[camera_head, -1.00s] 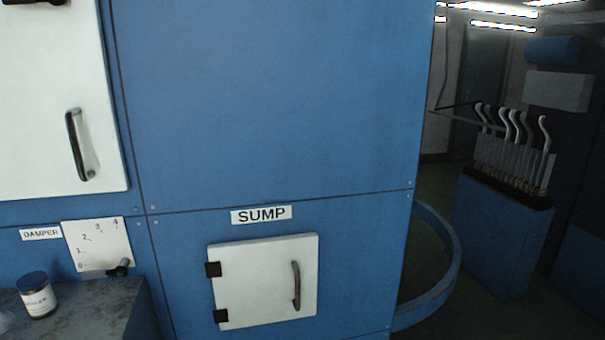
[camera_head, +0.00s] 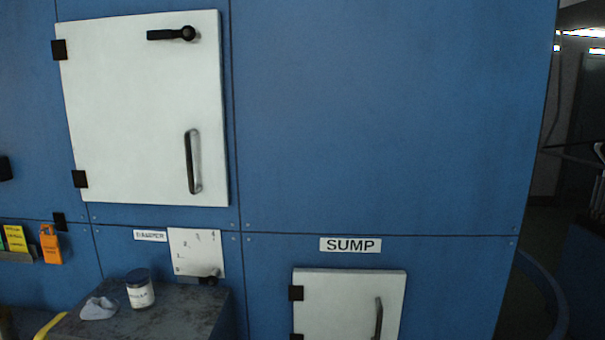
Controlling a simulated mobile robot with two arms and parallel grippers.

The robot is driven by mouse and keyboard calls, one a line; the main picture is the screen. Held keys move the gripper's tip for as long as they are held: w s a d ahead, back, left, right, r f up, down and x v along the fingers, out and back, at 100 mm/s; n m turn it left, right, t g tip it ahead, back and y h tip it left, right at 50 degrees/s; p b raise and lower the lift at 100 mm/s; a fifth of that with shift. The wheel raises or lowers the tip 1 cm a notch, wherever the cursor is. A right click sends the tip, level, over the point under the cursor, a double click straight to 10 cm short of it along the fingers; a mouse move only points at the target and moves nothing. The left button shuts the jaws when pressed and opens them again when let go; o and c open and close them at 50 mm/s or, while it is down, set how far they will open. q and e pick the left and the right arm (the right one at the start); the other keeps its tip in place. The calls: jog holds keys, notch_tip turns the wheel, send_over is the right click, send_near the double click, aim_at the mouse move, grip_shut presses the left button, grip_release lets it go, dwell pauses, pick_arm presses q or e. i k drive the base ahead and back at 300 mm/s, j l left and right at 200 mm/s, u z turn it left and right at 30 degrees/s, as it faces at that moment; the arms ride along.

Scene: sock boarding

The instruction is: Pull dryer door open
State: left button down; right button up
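A large white door (camera_head: 130,115) without a label is shut in the blue machine front at the upper left. It has black hinges on its left edge, a dark vertical bar handle (camera_head: 193,161) at its lower right, and a black latch lever (camera_head: 172,34) lying horizontal near its top. A smaller white door (camera_head: 340,303) sits under the SUMP label (camera_head: 350,245), its lower part cut off by the frame. It has its own vertical handle (camera_head: 378,319). Neither of my grippers shows in the view.
A dark ledge (camera_head: 190,315) juts out below the large door, bearing a labelled jar (camera_head: 140,290) and a grey lump (camera_head: 98,308). Orange padlock-like tag (camera_head: 51,244) hangs at left. The right side opens to a dim room.

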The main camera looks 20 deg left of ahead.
aim_at(146, 118)
jog(key=u, duration=1.35)
